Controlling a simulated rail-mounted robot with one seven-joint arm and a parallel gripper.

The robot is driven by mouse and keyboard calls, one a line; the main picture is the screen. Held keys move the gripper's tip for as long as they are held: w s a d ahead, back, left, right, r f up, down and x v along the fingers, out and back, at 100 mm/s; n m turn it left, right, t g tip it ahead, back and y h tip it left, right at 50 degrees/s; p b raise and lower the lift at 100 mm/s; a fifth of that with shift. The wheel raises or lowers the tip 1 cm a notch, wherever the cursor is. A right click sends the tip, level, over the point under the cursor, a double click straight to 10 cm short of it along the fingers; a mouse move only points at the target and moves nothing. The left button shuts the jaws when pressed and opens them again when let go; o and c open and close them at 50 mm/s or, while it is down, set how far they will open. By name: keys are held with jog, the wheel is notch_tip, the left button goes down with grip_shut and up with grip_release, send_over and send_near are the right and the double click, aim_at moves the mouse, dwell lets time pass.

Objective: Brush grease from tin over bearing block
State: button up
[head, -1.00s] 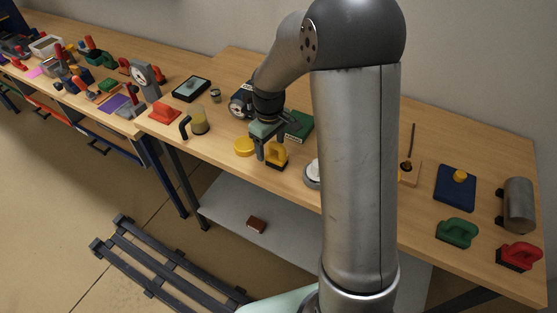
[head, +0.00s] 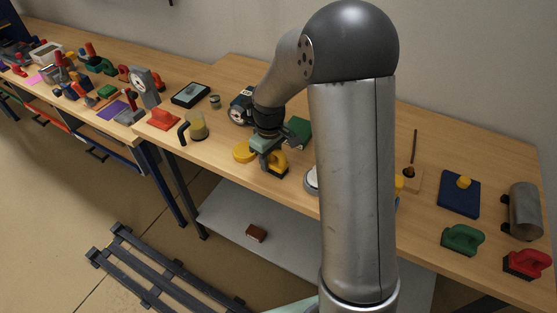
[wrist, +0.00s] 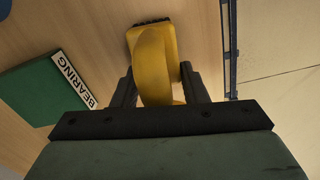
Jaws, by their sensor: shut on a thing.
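A yellow brush-like block with a looped handle (head: 281,168) rests on the bench near its front edge. My gripper (head: 267,163) is down over it, and in the wrist view its two fingers (wrist: 158,92) are shut on the yellow handle (wrist: 154,62). A green block or plate (head: 299,128) lies just behind; in the wrist view it bears a white BEARING label (wrist: 74,79). A round, flat yellow thing (head: 242,152) sits just left of my gripper; I cannot tell whether it is the tin. The underside of the held thing is hidden.
A clear mug-like jar with a dark handle (head: 197,128) and a red block (head: 163,119) stand to the left. A white round thing (head: 311,181) is partly behind my arm. Green (head: 462,238) and red (head: 527,263) handled blocks sit at the right.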

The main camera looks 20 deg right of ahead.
jog(key=c, duration=0.3)
jog(key=shift+r+p, duration=1.7)
jog(key=shift+r, duration=0.85)
jog(key=shift+w, duration=0.1)
